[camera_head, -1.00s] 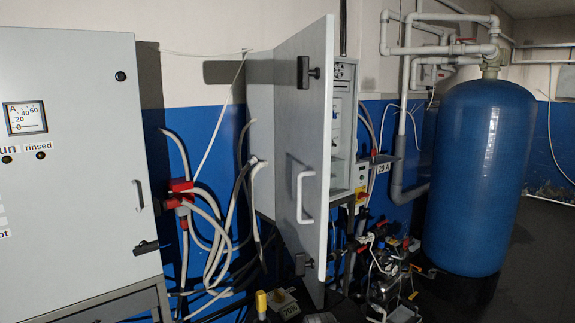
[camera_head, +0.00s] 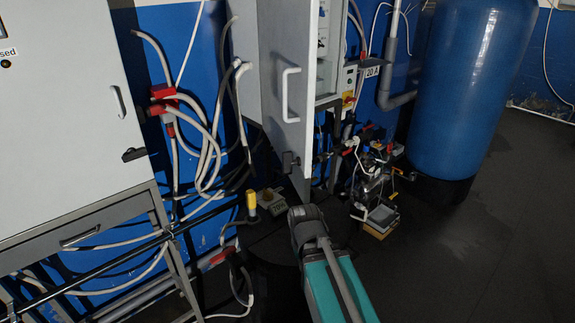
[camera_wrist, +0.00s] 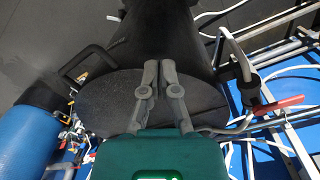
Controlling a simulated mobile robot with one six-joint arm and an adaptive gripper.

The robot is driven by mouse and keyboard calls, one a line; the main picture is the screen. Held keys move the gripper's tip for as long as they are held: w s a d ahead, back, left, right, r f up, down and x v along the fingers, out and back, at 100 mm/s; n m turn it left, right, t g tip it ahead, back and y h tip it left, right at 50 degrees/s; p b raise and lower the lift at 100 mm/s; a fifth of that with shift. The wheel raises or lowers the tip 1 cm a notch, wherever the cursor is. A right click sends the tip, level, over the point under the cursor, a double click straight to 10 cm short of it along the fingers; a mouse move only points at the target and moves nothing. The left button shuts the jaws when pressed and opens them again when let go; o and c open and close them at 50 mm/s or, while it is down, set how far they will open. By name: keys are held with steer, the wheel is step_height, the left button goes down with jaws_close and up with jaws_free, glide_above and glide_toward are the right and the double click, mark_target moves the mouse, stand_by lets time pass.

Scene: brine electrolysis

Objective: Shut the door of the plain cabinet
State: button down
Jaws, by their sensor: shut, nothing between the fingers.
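The plain cabinet's grey door (camera_head: 270,75) stands open in the head view, swung out toward me, with its white looped handle (camera_head: 286,95) on the outer face. The cabinet's lit interior (camera_head: 324,40) shows past the door's right edge. My gripper (camera_wrist: 157,66) is in the wrist view, its two grey fingers together and empty, pointing at dark round parts of my own body. A teal and grey part of my arm is low in the head view, below the door and apart from it.
A white cabinet on a metal frame (camera_head: 150,205) stands at left, with loose hoses beside it. A pump assembly (camera_head: 372,180) and a small box are on the floor right of the door. A blue tank (camera_head: 470,90) stands at right. The dark floor in front is open.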

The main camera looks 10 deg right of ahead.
steer(key=w, duration=0.1)
steer(key=n+t+h+b, duration=0.15)
steer(key=h+b, duration=0.65)
steer(key=h, duration=1)
glide_toward(297, 188)
steer(key=a, duration=0.6)
steer(key=shift+s+a+m, duration=0.15)
steer(key=shift+m, duration=0.1)
steer(key=d, duration=0.9)
steer(key=w+d, duration=0.1)
steer(key=d, duration=0.4)
steer(key=shift+w, duration=0.1)
